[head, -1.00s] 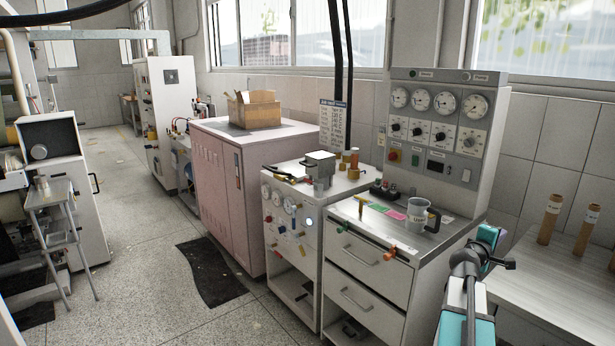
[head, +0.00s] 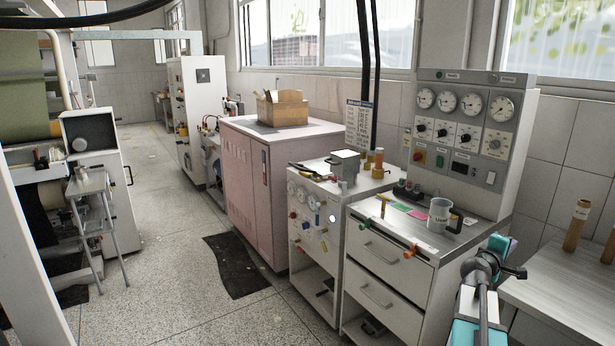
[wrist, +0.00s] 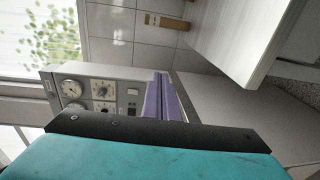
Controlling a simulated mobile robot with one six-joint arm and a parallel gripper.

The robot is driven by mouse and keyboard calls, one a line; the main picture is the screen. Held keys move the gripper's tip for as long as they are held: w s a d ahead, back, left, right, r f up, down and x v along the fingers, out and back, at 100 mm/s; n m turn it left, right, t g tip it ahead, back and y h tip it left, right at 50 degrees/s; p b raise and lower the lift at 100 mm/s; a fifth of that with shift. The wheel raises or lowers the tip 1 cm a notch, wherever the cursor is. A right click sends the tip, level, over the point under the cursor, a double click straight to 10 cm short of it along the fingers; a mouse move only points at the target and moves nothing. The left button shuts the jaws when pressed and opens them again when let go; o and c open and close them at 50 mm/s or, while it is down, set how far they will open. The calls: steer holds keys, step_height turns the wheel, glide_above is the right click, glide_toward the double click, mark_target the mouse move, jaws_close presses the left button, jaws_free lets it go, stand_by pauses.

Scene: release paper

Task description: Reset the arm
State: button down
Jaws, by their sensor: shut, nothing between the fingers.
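My arm shows at the lower right of the head view, with teal and black links. My gripper (wrist: 166,97) shows in the wrist view as two purple fingers lying side by side, shut and empty. In the head view only a small purple part of it shows behind the arm's black joint. The gripper is in the air near the right end of the grey control panel (head: 470,130), touching nothing that I can see.
A white drawer cabinet (head: 385,290) with a mug (head: 438,215) on top stands left of my arm. A pale table (head: 570,290) with cardboard tubes (head: 577,225) is close on the right. Open floor (head: 170,220) lies to the left, beside a step stool (head: 95,220).

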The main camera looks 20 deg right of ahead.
steer(key=w+a+f+n+t+y, duration=0.1)
steer(key=w+a+f+y, duration=0.1)
steer(key=w+a+f, duration=0.5)
steer(key=w+a+f+n+t+y, duration=0.15)
steer(key=w+a+f, duration=0.25)
steer(key=a+f, duration=0.7)
steer(key=s+a+f+g+y, duration=0.2)
steer(key=a+f, duration=0.7)
steer(key=f, duration=0.2)
steer(key=s+a+f+g+y, duration=0.1)
steer(key=s+a+f+y, duration=0.15)
steer(key=a+f, duration=0.8)
steer(key=s+a+f+m+g+y, duration=0.25)
steer(key=s+a+f+g, duration=0.25)
steer(key=s+a+f, duration=1.2)
steer(key=s+a+f+m+g+y, duration=0.1)
steer(key=s+a+m+g+y, duration=0.1)
steer(key=s, duration=0.7)
steer(key=s+a+f+m+g+y, duration=0.1)
steer(key=s+a+m+g+y, duration=0.1)
steer(key=s+a, duration=0.4)
steer(key=s+g+y, duration=0.1)
steer(key=s+g, duration=0.1)
steer(key=s, duration=0.1)
steer(key=shift+a+f+m, duration=0.3)
steer(key=shift+a, duration=0.05)
